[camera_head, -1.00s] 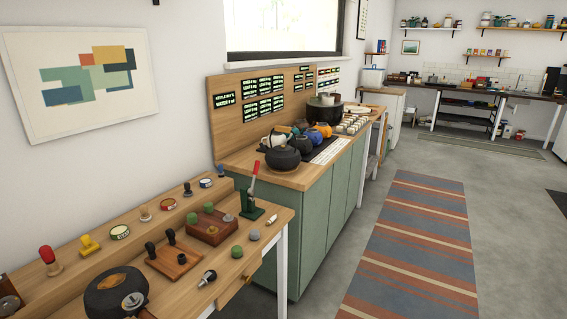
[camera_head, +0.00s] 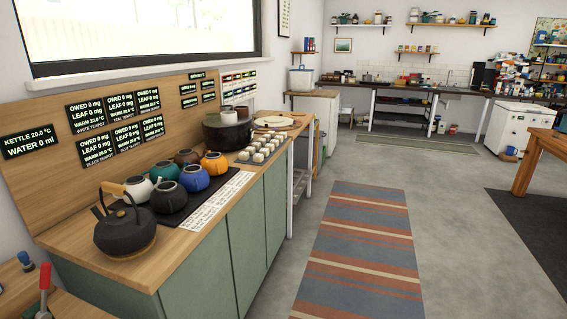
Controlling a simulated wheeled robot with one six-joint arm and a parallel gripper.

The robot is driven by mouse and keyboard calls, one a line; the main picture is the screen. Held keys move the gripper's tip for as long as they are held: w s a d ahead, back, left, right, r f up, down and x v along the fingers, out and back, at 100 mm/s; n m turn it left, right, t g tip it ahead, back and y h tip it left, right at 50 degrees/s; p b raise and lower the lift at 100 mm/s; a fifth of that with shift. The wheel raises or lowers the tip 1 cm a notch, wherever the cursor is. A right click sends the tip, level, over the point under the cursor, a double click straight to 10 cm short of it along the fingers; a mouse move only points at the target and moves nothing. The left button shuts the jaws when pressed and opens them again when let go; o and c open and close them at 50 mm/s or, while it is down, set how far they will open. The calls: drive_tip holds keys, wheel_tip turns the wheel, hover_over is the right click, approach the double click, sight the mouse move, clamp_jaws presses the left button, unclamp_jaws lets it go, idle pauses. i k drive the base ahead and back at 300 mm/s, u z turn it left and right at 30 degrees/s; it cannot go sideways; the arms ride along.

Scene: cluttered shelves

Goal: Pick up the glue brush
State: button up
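I cannot make out a glue brush in the head view; the far shelves and counters hold many items too small to tell apart. My gripper is not in view.
A green cabinet (camera_head: 213,262) with a black kettle (camera_head: 125,228) and several coloured teapots stands at left. A striped rug (camera_head: 362,245) lies on open grey floor. A long far counter (camera_head: 420,89), a white cabinet (camera_head: 515,128) and a wooden table (camera_head: 530,160) stand beyond.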

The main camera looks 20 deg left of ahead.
sight(27, 266)
drive_tip(key=u, duration=0.4)
drive_tip(key=i, duration=1.1)
drive_tip(key=u, duration=1.75)
drive_tip(key=i, duration=1.05)
drive_tip(key=u, duration=0.85)
